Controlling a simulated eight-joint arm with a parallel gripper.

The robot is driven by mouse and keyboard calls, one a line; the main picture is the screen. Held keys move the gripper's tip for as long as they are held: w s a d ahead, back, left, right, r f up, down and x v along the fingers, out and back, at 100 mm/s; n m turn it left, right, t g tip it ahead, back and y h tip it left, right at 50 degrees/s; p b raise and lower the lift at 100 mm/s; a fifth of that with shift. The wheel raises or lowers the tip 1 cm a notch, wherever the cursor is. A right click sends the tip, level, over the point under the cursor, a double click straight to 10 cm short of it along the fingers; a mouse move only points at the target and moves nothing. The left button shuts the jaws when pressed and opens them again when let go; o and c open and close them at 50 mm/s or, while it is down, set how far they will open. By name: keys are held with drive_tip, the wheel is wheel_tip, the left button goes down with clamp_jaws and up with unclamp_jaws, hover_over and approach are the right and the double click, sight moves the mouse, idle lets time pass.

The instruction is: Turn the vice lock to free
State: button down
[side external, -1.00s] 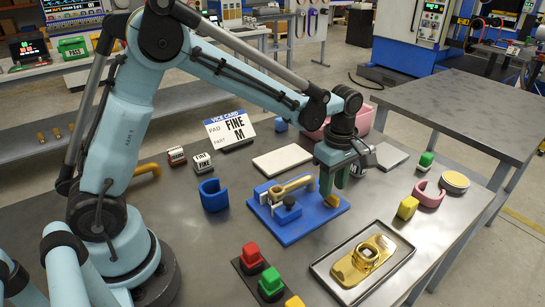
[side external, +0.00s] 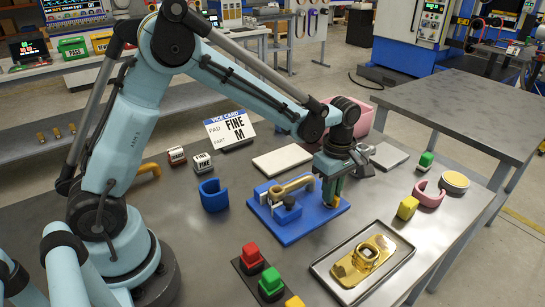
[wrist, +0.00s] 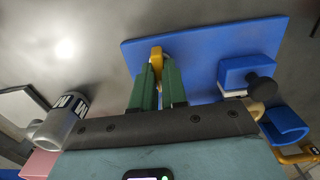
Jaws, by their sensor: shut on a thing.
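The blue vice base (side external: 318,222) lies flat on the grey table. It carries a blue block (side external: 287,213) with a dark knob and a tan bar (side external: 291,187) near its back. The yellow vice lock (wrist: 156,52) stands near the base's edge in the wrist view. My gripper (side external: 331,196) points down at the right end of the base. In the wrist view its green fingers (wrist: 158,72) are shut on the lock, one on each side. The fingers hide much of the lock, so its exact setting cannot be told.
A white card (side external: 230,131) reading "VICE CARD, PAD FINE, PART M" stands behind. A blue holder (side external: 213,195) is left of the vice. A tray (side external: 327,268) with a gold part lies in front. A yellow block (side external: 408,208) and pink holder (side external: 430,193) are right.

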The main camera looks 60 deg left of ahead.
drive_tip(key=shift+m, duration=0.3)
drive_tip(key=m, duration=1.3)
drive_tip(key=shift+m, duration=2.1)
drive_tip(key=c, duration=1.2)
unclamp_jaws()
drive_tip(key=shift+o, duration=0.2)
drive_tip(key=shift+r, duration=0.1)
